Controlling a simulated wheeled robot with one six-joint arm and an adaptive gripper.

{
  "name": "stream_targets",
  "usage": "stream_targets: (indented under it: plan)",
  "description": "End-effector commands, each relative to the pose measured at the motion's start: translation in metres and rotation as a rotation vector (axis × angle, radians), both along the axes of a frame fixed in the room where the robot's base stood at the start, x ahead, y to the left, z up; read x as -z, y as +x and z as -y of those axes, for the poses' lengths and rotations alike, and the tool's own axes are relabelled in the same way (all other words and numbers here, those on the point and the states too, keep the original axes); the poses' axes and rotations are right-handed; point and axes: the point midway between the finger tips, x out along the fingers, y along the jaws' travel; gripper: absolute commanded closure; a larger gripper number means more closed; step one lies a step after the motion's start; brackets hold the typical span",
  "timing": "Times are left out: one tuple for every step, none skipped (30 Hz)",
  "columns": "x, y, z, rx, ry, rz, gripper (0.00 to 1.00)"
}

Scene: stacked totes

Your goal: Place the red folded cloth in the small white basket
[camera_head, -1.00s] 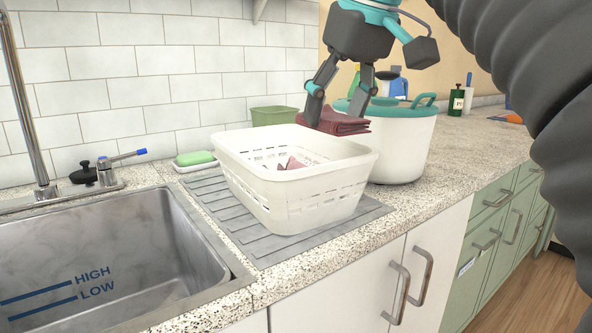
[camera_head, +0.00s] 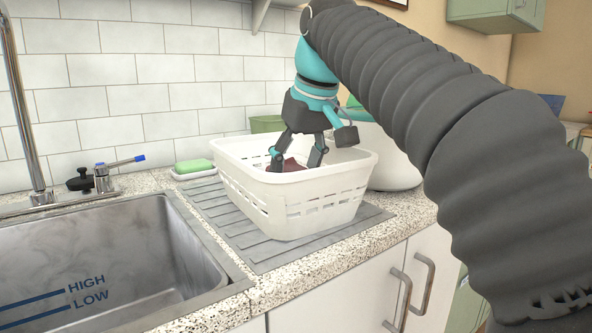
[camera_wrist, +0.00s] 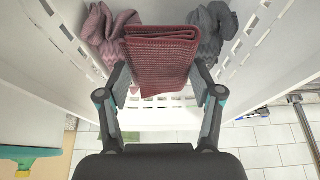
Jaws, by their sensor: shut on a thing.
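The red folded cloth (camera_wrist: 160,62) is between the fingers of my gripper (camera_wrist: 160,85) in the wrist view, and the gripper is shut on it. In the head view, my gripper (camera_head: 297,160) reaches down into the white basket (camera_head: 290,205), with the cloth (camera_head: 293,165) mostly hidden behind the basket's rim and the fingers. The basket's slotted wall also shows in the wrist view (camera_wrist: 262,45). I cannot tell whether the held cloth touches the basket floor.
A crumpled pink cloth (camera_wrist: 110,30) and a crumpled grey cloth (camera_wrist: 212,28) lie in the basket. The basket stands on a grey drying mat (camera_head: 240,232) between the sink (camera_head: 110,260) and a white pot (camera_head: 393,160). A green sponge (camera_head: 194,166) lies behind.

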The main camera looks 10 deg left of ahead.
Motion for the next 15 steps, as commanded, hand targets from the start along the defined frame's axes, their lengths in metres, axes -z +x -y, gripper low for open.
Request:
stream_targets:
  plan:
    - [0.0012, -0.0003, 0.0003, 0.000, 0.000, 0.000, 0.67]
    - [0.0010, -0.0002, 0.0004, 0.000, 0.000, 0.000, 0.67]
    - [0.0008, -0.0002, 0.0004, 0.000, 0.000, 0.000, 0.67]
    - [0.0007, -0.0002, 0.0003, 0.000, 0.000, 0.000, 0.67]
    - [0.0007, -0.0001, 0.0004, 0.000, -0.001, -0.001, 0.67]
    - [0.0008, -0.0001, 0.0004, 0.000, -0.001, -0.001, 0.67]
    - [0.0009, -0.0001, 0.0003, 0.000, -0.001, -0.001, 0.27]
    - [0.0009, -0.0001, 0.0003, 0.000, -0.001, -0.001, 0.19]
    - [0.0009, 0.0000, 0.0004, 0.000, -0.001, -0.001, 0.09]
    - [0.0008, 0.0000, 0.0004, 0.000, -0.001, -0.001, 0.09]
    - [0.0007, 0.0000, 0.0003, 0.000, -0.001, -0.001, 0.09]
    - [0.0007, 0.0000, 0.0003, 0.000, -0.001, -0.001, 0.09]
    - [0.0006, -0.0001, 0.0004, 0.000, -0.001, -0.001, 0.09]
    - [0.0006, -0.0001, 0.0004, 0.000, 0.000, 0.000, 0.09]
    - [0.0006, -0.0001, 0.0004, 0.000, 0.000, 0.000, 0.09]
